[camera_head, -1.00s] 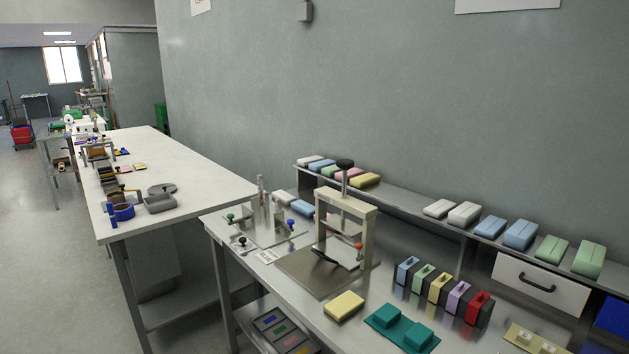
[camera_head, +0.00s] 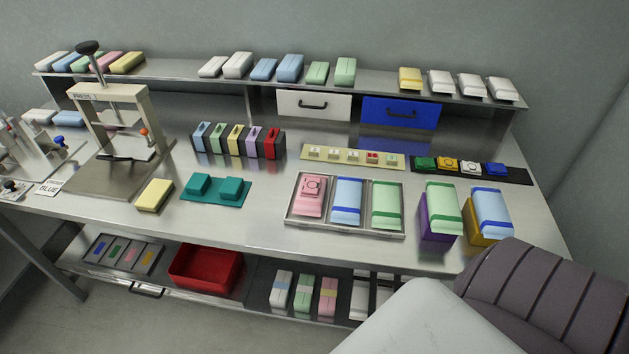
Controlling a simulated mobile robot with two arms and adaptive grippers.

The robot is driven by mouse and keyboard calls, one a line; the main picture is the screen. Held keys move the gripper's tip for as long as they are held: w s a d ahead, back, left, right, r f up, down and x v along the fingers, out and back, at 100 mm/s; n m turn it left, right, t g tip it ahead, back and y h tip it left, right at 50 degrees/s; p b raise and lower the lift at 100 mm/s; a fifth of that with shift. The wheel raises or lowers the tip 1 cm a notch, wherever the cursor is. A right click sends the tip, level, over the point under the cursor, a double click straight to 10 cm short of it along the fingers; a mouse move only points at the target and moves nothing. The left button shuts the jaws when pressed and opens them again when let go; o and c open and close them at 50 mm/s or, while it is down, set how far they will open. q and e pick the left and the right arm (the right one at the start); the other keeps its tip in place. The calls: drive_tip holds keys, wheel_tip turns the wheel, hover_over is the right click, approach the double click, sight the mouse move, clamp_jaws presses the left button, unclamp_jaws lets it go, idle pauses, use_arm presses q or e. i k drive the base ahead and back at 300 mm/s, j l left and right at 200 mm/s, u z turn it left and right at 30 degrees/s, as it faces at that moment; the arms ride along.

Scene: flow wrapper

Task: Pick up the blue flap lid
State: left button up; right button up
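A small blue piece (camera_head: 496,170), which looks like the blue flap lid, lies at the right end of a black strip (camera_head: 515,178) on the right of the bench. Green (camera_head: 425,164), yellow (camera_head: 447,165) and white (camera_head: 471,167) pieces lie in a row to its left on the same strip. Their fine shape is too small to tell. Neither of my grippers is in view. A white and dark ribbed part, seemingly of my own arm, fills the lower right corner, in front of the bench's right end.
A metal tray (camera_head: 294,219) holds pink, blue and green packs. Right of it stand a purple box (camera_head: 437,226) with a green pack and a yellow box (camera_head: 481,233) with a blue pack, in front of the strip. A blue drawer (camera_head: 401,113) and shelf (camera_head: 380,86) are behind.

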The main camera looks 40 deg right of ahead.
sight(493, 168)
drive_tip(key=z, duration=2.45)
